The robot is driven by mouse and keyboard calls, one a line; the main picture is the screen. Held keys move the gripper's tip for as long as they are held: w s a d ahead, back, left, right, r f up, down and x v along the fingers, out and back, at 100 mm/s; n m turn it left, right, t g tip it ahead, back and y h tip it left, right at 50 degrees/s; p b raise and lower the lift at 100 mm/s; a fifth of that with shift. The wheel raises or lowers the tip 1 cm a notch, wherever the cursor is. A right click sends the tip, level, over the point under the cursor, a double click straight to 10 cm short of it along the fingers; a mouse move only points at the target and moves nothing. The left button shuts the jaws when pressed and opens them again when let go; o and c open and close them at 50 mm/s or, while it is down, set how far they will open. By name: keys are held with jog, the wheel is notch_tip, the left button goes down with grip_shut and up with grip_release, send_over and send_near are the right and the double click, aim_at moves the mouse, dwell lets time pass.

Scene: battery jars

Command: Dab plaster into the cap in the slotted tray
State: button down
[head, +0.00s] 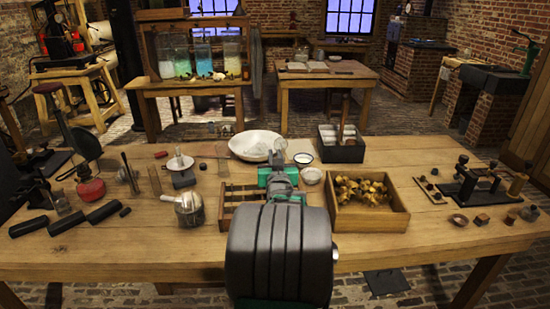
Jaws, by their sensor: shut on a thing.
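The slotted wooden tray (227,212) lies near the table's middle, partly covered by my arm. I cannot make out the cap in it. A wide white bowl (247,139) with pale, whitish stuff in it stands just behind the tray; I cannot tell whether this is the plaster. My gripper (278,158) is seen from behind, over the back right of the tray and close to the bowl's front right rim. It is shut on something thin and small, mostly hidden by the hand. I cannot tell whether its tip touches anything.
A wooden box of brownish-yellow pieces (397,221) stands right of my arm.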

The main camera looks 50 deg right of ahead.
jog(key=shift+f, duration=0.15)
jog(key=shift+f+b, duration=0.35)
jog(key=shift+b, duration=0.2)
jog(key=shift+f+b, duration=1)
jog(key=shift+b, duration=0.2)
dwell(0.5)
dwell(0.9)
notch_tip(320, 180, up, 8)
jog(key=p, duration=0.2)
jog(key=shift+f+p, duration=0.15)
jog(key=shift+p, duration=0.2)
dwell(0.4)
